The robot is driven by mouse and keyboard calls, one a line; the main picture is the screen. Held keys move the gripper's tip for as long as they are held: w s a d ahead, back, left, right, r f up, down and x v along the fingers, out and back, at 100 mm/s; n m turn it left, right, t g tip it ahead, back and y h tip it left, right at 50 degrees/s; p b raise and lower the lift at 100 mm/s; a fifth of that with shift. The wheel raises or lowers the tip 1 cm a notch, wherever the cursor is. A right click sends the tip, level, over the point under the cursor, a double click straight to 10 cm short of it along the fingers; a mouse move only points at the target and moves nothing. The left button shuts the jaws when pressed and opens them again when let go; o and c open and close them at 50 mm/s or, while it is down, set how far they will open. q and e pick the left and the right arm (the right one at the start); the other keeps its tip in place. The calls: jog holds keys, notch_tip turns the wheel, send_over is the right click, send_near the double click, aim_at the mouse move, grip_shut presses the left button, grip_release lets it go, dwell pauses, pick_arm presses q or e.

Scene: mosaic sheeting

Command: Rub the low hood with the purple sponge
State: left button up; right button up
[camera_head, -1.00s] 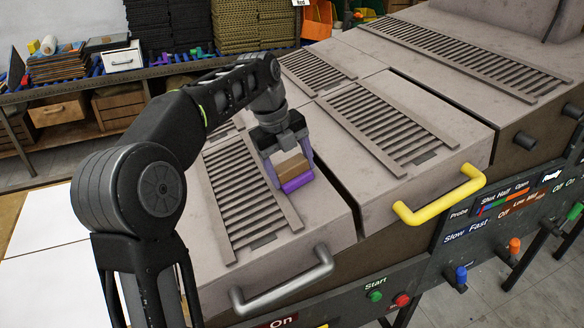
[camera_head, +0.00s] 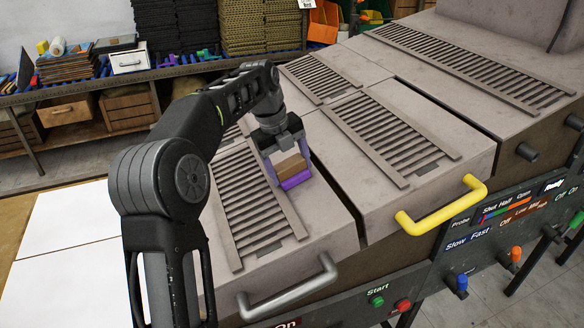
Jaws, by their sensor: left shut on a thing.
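My left gripper (camera_head: 288,164) is shut on the purple sponge (camera_head: 296,181), which has a tan-brown block as its upper part. The sponge is at the right edge of the slatted vent on the near hood with the grey handle (camera_head: 291,289). It looks to be on or just above that hood's surface; I cannot tell whether it touches. A second hood with a yellow handle (camera_head: 441,206) stands to the right, across a dark gap. My left arm covers part of the near hood's left side. My right gripper is not in view.
A control panel (camera_head: 480,243) with coloured knobs and a green Start button (camera_head: 377,301) runs along the front. White sheets (camera_head: 70,235) lie on a table at left. A shelf (camera_head: 80,90) with stacked sheets stands behind.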

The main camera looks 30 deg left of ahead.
pick_arm(q)
jog(key=shift+w+a, duration=0.3)
jog(key=shift+a, duration=0.15)
jog(key=shift+w+a, duration=0.25)
jog(key=shift+a, duration=0.1)
jog(key=shift+v, duration=1.55)
